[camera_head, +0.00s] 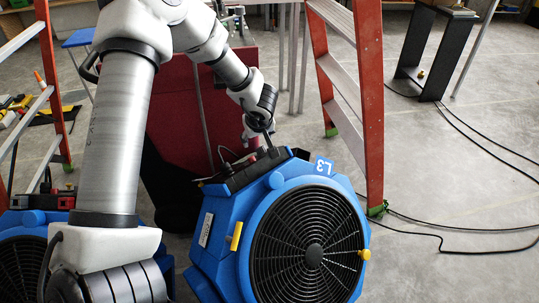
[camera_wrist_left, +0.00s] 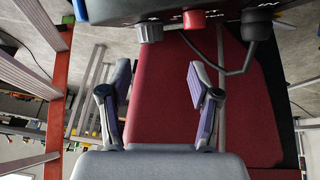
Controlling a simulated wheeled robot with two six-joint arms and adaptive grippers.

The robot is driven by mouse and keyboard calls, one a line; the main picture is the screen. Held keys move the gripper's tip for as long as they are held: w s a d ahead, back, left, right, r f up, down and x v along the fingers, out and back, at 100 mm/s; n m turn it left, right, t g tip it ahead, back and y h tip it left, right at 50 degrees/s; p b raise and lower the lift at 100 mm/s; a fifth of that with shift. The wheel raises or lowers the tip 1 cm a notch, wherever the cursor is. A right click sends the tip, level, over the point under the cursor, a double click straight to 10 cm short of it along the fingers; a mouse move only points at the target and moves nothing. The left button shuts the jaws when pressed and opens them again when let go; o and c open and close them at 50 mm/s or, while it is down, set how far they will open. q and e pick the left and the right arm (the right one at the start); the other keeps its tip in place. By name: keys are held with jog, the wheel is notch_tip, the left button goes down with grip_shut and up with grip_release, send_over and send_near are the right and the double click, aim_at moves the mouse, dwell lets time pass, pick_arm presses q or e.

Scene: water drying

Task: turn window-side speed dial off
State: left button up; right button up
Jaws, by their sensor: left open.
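A blue fan unit (camera_head: 225,225) with a round black grille and an L3 tag stands on the floor. Its dark control panel (camera_head: 262,168) is on top. In the left wrist view the panel (camera_wrist_left: 110,12) crosses the top edge and carries a grey ribbed dial (camera_wrist_left: 149,32), a red knob or switch (camera_wrist_left: 194,19) and a black plug with a cable (camera_wrist_left: 257,27). My left gripper (camera_head: 262,130) is just above the panel's far edge. In the wrist view the gripper (camera_wrist_left: 160,84) is open and empty, with the dial apart from its fingers. The dial's setting cannot be read.
A second blue fan (camera_head: 32,222) stands at lower left. An orange ladder (camera_head: 372,110) rises close behind the L3 fan, and another ladder (camera_head: 48,65) is at left. A dark red panel (camera_head: 180,105) is behind the arm. Black cables (camera_head: 440,233) cross the open floor at right.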

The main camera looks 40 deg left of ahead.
aim_at(262, 150)
pick_arm(q)
jog(key=shift+w+d+f+n+h, duration=0.15)
jog(key=shift+w+n+h, duration=0.15)
jog(key=shift+w+n, duration=0.45)
jog(key=b+x, duration=0.3)
jog(key=x, duration=0.4)
jog(key=shift+s+f, duration=0.1)
jog(key=shift+s, duration=0.05)
pick_arm(e)
jog(key=f, duration=0.2)
jog(key=w+f, duration=0.1)
jog(key=f, duration=0.1)
jog(key=shift+f, duration=0.3)
pick_arm(q)
jog(key=c, duration=1.2)
